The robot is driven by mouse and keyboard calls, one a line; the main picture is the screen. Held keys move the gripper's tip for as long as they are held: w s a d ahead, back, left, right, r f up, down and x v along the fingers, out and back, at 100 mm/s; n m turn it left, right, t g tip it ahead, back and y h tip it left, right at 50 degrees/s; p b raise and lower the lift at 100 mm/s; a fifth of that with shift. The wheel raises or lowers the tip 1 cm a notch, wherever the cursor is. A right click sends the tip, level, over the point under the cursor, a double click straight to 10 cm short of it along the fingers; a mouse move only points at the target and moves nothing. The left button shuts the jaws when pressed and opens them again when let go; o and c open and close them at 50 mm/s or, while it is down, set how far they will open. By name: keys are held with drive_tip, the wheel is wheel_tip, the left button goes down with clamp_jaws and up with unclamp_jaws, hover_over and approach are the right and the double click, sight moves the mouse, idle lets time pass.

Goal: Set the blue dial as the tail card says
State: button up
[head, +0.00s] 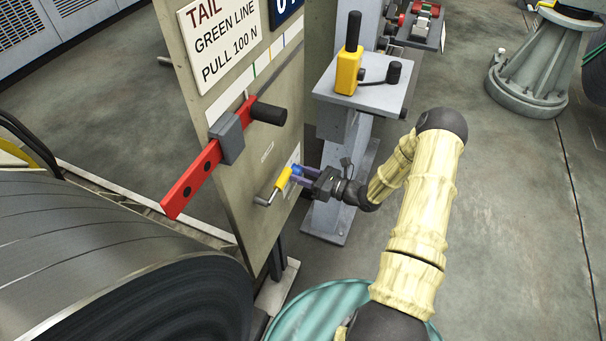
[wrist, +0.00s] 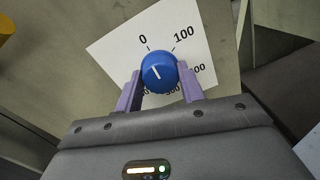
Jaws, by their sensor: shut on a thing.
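The tail card (head: 225,38) on the upright panel reads "TAIL, GREEN LINE, PULL 100 N". The blue dial (wrist: 159,72) sits on a white scale plate (wrist: 112,48) with 0, 100 and higher numbers, some hidden by my gripper. Its white pointer line points up-left, at about the 0 mark; the 100 mark lies clockwise of it. My gripper (wrist: 160,88) is shut on the dial, one purple finger on each side. In the head view the blue dial (head: 297,169) shows small on the panel's lower part, with my gripper (head: 302,175) reaching it from the right.
A yellow-gripped handle (head: 283,178) sticks out just left of the dial. A red bar (head: 192,182) with a grey block (head: 228,138) and a black knob (head: 268,113) is above. A pedestal (head: 375,95) with a yellow-and-black lever stands behind my gripper. A large steel coil (head: 110,260) fills the lower left.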

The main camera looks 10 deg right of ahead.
drive_tip(key=shift+r+m+p, duration=0.1)
drive_tip(key=shift+m+p, duration=0.2)
drive_tip(key=m+p, duration=0.3)
drive_tip(key=m, duration=0.1)
drive_tip(key=m+p, duration=0.2)
drive_tip(key=m, duration=0.1)
drive_tip(key=shift+m+g, duration=0.3)
drive_tip(key=shift+m, duration=0.1)
drive_tip(key=shift+m+p, duration=0.6)
drive_tip(key=shift+m, duration=0.8)
drive_tip(key=o, duration=1)
drive_tip(key=shift+c, duration=0.2)
drive_tip(key=shift+d, duration=0.1)
